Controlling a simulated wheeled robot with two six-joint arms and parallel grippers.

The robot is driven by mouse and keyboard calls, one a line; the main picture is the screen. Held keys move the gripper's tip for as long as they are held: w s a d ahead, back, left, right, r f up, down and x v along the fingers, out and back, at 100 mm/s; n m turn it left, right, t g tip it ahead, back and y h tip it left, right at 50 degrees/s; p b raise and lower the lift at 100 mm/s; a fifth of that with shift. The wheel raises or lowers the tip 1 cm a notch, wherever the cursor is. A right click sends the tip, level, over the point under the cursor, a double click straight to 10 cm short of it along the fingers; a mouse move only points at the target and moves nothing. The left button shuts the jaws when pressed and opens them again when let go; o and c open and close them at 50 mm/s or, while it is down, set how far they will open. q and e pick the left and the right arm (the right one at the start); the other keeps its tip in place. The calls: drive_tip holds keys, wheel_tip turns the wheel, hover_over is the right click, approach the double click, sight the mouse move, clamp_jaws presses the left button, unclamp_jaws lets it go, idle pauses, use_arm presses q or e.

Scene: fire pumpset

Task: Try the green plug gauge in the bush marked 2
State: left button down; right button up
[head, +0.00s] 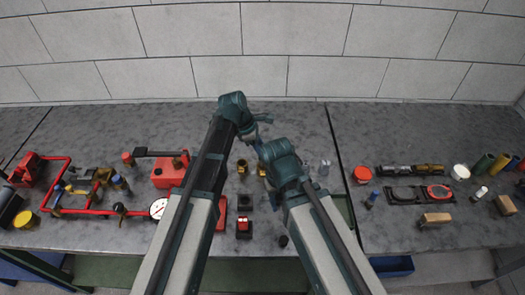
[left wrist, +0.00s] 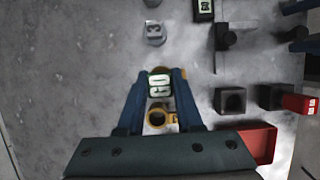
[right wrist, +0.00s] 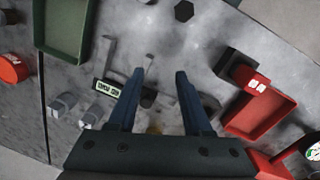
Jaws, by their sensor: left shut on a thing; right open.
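My left gripper (left wrist: 159,97) is shut on a gauge with a white GO label (left wrist: 159,88) in the left wrist view; little of its body colour shows. A brass bush (left wrist: 157,118) is right below the label, and whether the gauge touches it cannot be told. A grey bush marked 3 (left wrist: 154,32) stands beyond the fingertips. In the head view a brass bush (head: 242,166) stands near the left gripper. My right gripper (right wrist: 158,82) is open and empty above the bench. A NO GO label (right wrist: 106,90) shows beside its left finger. I cannot read a 2 on any bush.
Two grey bushes (right wrist: 77,108) stand left in the right wrist view, near a green tray (right wrist: 65,25). A red tray (left wrist: 258,143) and dark blocks (left wrist: 230,100) are at the right in the left wrist view. Red pipework (head: 95,208) lies at the bench's left.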

use_arm(q)
drive_tip(key=shift+f+b, duration=0.65)
use_arm(e)
drive_tip(key=shift+f, duration=0.65)
use_arm(q)
drive_tip(key=shift+r+p, duration=0.45)
drive_tip(key=shift+p, duration=0.05)
use_arm(e)
drive_tip(key=shift+r, duration=0.5)
idle(0.4)
use_arm(q)
drive_tip(key=shift+r+p, duration=1.4)
use_arm(e)
drive_tip(key=shift+r, duration=1.4)
